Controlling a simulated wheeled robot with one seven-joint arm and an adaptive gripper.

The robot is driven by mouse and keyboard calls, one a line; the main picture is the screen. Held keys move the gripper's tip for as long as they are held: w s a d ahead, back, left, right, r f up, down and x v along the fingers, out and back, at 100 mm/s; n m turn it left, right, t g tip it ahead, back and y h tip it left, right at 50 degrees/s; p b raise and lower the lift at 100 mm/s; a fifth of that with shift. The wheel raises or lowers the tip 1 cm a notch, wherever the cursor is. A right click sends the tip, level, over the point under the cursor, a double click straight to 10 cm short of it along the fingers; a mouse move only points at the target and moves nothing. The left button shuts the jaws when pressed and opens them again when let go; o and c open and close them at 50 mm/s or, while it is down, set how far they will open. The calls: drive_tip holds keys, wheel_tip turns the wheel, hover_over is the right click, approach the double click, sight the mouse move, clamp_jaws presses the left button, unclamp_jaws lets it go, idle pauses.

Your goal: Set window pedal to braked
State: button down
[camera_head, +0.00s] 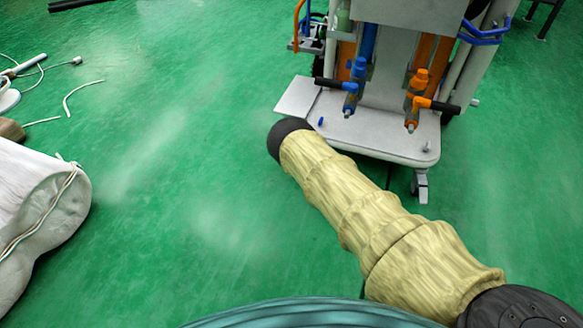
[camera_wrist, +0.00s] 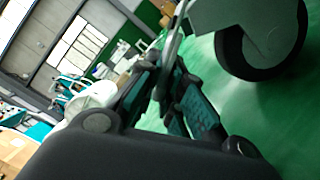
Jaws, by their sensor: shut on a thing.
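The white wheeled cart (camera_head: 385,138) of the foam proportioner stands at the upper right of the head view. A grey caster (camera_wrist: 235,18) with a black wheel (camera_wrist: 262,52) fills the upper right of the wrist view. A thin grey lever (camera_wrist: 178,32), which looks like the caster's pedal, runs down between my fingers. My gripper (camera_wrist: 166,92) is shut on it, close to the wheel; the contact is partly hidden by the fingers. In the head view my arm hides the gripper, the lever and that corner's caster. Whether the pedal is up or down cannot be told.
Another caster (camera_head: 421,185) shows under the cart's front right corner. Blue valves (camera_head: 353,85) and orange valves (camera_head: 418,90) stand above the cart deck. A white bundle (camera_head: 40,200) and loose cables lie at left. The green floor (camera_head: 180,170) between is clear.

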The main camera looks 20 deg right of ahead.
drive_tip(key=shift+s+d+f, duration=0.15)
drive_tip(key=shift+d, duration=0.05)
drive_tip(key=c, duration=1.5)
unclamp_jaws()
drive_tip(key=shift+a, duration=0.15)
drive_tip(key=v, duration=1)
drive_tip(key=shift+s+d, duration=0.2)
drive_tip(key=shift+d, duration=0.1)
drive_tip(key=shift+s+d, duration=0.2)
drive_tip(key=shift+s, duration=0.35)
